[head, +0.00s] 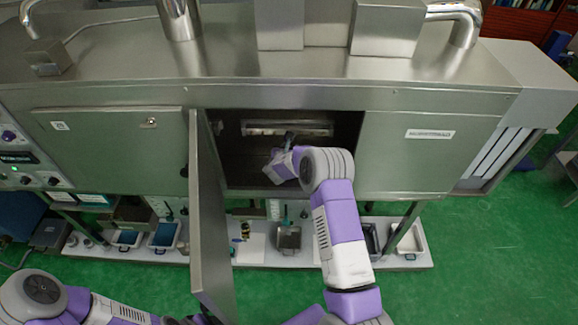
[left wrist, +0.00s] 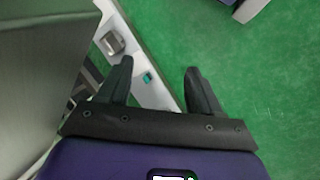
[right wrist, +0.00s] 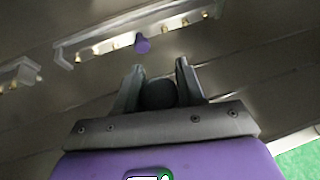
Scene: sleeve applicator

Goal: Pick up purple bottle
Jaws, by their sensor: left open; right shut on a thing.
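My right gripper (head: 289,139) reaches into the open cabinet (head: 250,178). In the right wrist view, it (right wrist: 160,82) is shut on a dark rounded thing (right wrist: 160,94) between its fingers. I cannot tell from its colour what that thing is. A small purple piece, perhaps the purple bottle (right wrist: 142,45), shows beyond the fingertips, in front of a pale rail; I cannot tell whether it joins the held thing. In the head view no purple bottle can be made out. My left gripper (left wrist: 158,85) is open and empty, above the floor and the low shelf.
The cabinet door (head: 212,215) stands open toward me, left of my right arm. A rail (right wrist: 110,40) with several small yellowish spots runs inside the cabinet. A low shelf (head: 255,250) with trays lies below. Green floor is free at the right.

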